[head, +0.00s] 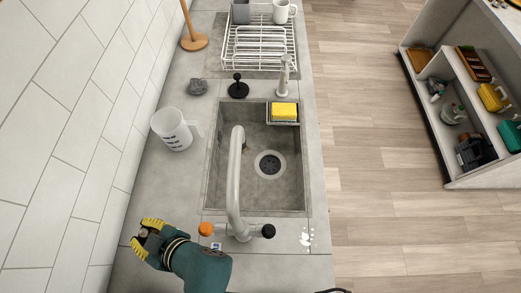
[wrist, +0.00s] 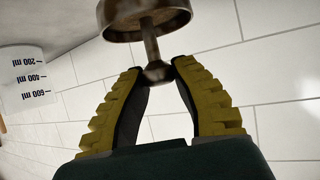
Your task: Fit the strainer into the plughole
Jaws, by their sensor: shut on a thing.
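My gripper (head: 144,236) is at the lower left in the head view, over the counter left of the tap. In the wrist view its yellow fingers (wrist: 158,74) are shut on the small knob of the metal strainer (wrist: 148,18). The strainer's round cup is beyond the fingertips, cut off by the top edge of the picture. In the head view the strainer is mostly hidden by the fingers. The plughole (head: 269,164) is a pale ring with a dark centre in the floor of the sink (head: 230,185), to the right of and beyond my gripper.
The curved tap (head: 236,180) rises at the sink's near edge, between my gripper and the plughole. A measuring jug (head: 174,130) stands left of the sink. A yellow sponge (head: 284,110) sits in a holder at the far right corner. A black plug-like object (head: 238,88) and wire rack (head: 262,45) are behind.

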